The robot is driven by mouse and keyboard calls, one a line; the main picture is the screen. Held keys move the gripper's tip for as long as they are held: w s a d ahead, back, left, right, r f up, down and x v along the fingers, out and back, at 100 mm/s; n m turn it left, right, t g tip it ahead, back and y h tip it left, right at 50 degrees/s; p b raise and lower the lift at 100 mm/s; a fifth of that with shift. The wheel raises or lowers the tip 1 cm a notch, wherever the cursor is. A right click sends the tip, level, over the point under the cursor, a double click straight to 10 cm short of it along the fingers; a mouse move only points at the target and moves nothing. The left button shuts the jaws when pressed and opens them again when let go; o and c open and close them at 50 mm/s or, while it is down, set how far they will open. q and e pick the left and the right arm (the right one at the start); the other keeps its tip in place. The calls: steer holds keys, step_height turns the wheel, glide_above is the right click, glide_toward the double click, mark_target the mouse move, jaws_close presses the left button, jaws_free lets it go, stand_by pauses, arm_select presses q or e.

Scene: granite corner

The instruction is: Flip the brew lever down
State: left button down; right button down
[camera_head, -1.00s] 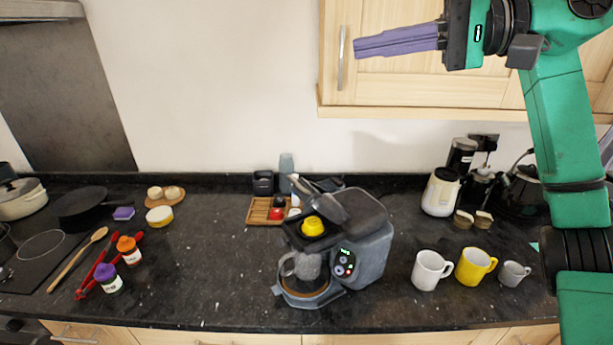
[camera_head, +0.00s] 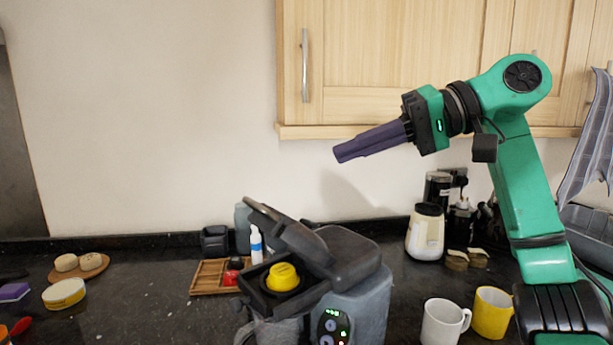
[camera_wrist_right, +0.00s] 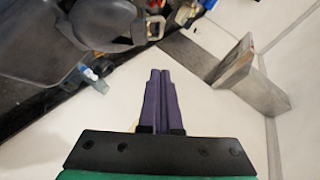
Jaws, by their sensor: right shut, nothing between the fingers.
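The coffee machine (camera_head: 357,303) stands on the dark counter, grey, with a lit button panel on its front. Its brew lever (camera_head: 287,236) is a dark arm tilted up over the open capsule tray, where a yellow capsule (camera_head: 283,277) sits. My right gripper (camera_head: 337,156) is above the machine and in front of the wall, its purple fingers shut with nothing between them, pointing left. It also shows in the right wrist view (camera_wrist_right: 158,75), fingers together and apart from the machine at upper left. My left gripper is in neither view.
A wooden tray (camera_head: 205,279) with small items and a white bottle (camera_head: 256,244) stand behind the machine to the left. A white mug (camera_head: 441,322) and a yellow mug (camera_head: 492,311) stand to the right. A wall cabinet (camera_head: 390,60) hangs above.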

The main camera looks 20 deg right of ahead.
glide_above(277, 214)
steer(key=w+d, duration=0.1)
steer(key=d, duration=0.3)
steer(key=f, duration=0.3)
steer(key=shift+a+f, duration=0.2)
steer(key=a, duration=0.1)
steer(key=a+f, duration=0.2)
steer(key=shift+s+f, duration=0.1)
steer(key=shift+s, duration=0.15)
steer(key=shift+s+a+f, duration=0.1)
steer(key=shift+a+f, duration=0.05)
steer(key=shift+a, duration=0.05)
steer(key=shift+s+a+f+h+p, duration=0.15)
steer(key=shift+a+f+h+p, duration=0.2)
steer(key=shift+a+p, duration=0.2)
steer(key=s+a+f+n+h, duration=0.2)
steer(key=a+f+h, duration=0.3)
steer(key=f, duration=0.6)
steer(key=shift+a+n+t+b, duration=0.35)
steer(key=shift+a+n, duration=0.45)
steer(key=shift+a, duration=0.15)
